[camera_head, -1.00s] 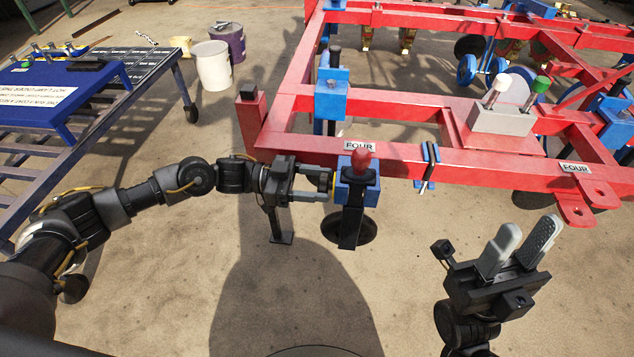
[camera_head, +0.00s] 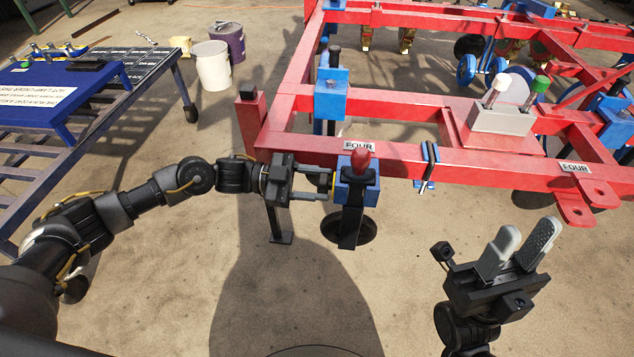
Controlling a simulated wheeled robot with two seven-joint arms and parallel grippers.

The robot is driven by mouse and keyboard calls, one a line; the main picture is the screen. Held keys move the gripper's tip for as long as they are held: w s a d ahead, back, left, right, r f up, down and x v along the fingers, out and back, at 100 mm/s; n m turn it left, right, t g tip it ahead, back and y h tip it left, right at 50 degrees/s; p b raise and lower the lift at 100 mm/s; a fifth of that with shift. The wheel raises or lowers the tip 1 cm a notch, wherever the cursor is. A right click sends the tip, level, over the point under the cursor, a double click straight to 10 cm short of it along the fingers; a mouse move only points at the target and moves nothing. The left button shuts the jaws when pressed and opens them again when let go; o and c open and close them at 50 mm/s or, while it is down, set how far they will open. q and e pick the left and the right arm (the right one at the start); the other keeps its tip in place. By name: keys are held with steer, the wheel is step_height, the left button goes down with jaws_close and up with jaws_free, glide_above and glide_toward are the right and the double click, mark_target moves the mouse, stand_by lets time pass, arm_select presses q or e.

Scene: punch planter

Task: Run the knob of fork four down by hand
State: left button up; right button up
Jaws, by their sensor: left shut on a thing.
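The fork marked FOUR hangs on the front red beam as a blue block (camera_head: 369,190) with a black shank (camera_head: 350,228) below it. A dark red rounded top (camera_head: 361,159) stands on the block. A small yellow knob (camera_head: 334,183) shows at the block's left side, mostly hidden by fingertips. My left gripper (camera_head: 328,187) reaches in from the left and is shut on that knob. My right gripper (camera_head: 520,240) is open and empty over the floor at lower right, away from the frame.
The red frame (camera_head: 480,163) fills the upper right. A grey box (camera_head: 502,121) with a white and a green knob stands on it. A blue table (camera_head: 65,85) is at the left, with a white bucket (camera_head: 211,68) and a purple bucket (camera_head: 230,40) behind. The front floor is clear.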

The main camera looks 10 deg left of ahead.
arm_select(q)
steer(key=shift+m+b, duration=0.3)
steer(key=shift+m, duration=1.1)
steer(key=o, duration=1)
steer(key=shift+a, duration=0.1)
steer(key=a+p, duration=0.1)
steer(key=a, duration=0.9)
steer(key=shift+a, duration=0.3)
